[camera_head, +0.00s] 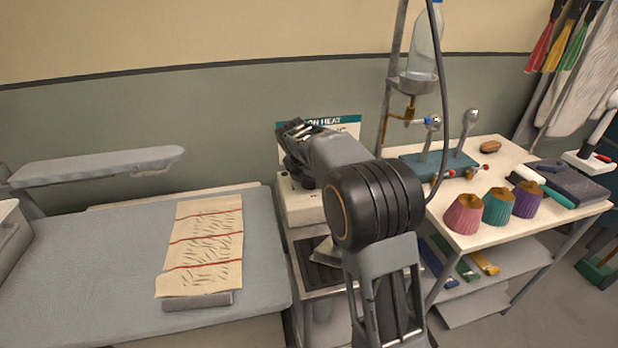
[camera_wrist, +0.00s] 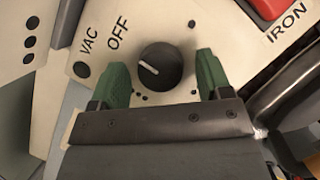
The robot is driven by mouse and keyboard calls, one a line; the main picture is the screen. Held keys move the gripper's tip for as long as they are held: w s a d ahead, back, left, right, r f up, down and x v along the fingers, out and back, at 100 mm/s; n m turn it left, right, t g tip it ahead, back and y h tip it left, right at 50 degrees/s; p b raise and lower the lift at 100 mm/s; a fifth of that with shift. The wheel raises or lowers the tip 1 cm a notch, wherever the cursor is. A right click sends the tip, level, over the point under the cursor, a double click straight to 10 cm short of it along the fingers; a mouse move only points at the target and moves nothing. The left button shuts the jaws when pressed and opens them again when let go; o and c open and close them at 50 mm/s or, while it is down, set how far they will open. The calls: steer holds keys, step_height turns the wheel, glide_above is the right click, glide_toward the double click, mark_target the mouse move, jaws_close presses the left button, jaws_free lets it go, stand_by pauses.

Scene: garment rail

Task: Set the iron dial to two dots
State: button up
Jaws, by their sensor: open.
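The iron dial (camera_wrist: 166,62) is a round black knob on a cream panel. Its white pointer line lies on the left side and points up-left, toward the OFF lettering (camera_wrist: 118,33). Small black dot marks sit around the knob, below and to its right; some are too small to count surely. My gripper (camera_wrist: 161,68) is open, with one green finger left of the dial and one right of it. I cannot tell whether either finger touches the knob. In the head view my gripper (camera_head: 297,130) is above the cream control box (camera_head: 301,208), and my arm hides the dial.
A red part (camera_wrist: 270,7) and a dark curved tube (camera_wrist: 288,88) are at the right of the panel. An ironing table with a striped cloth (camera_head: 208,240) is at left. A white table (camera_head: 470,232) with coloured cones is at right. A sign (camera_head: 349,127) stands behind my gripper.

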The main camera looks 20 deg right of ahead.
steer(key=c, duration=0.9)
steer(key=shift+r+p, duration=0.1)
steer(key=shift+p, duration=0.2)
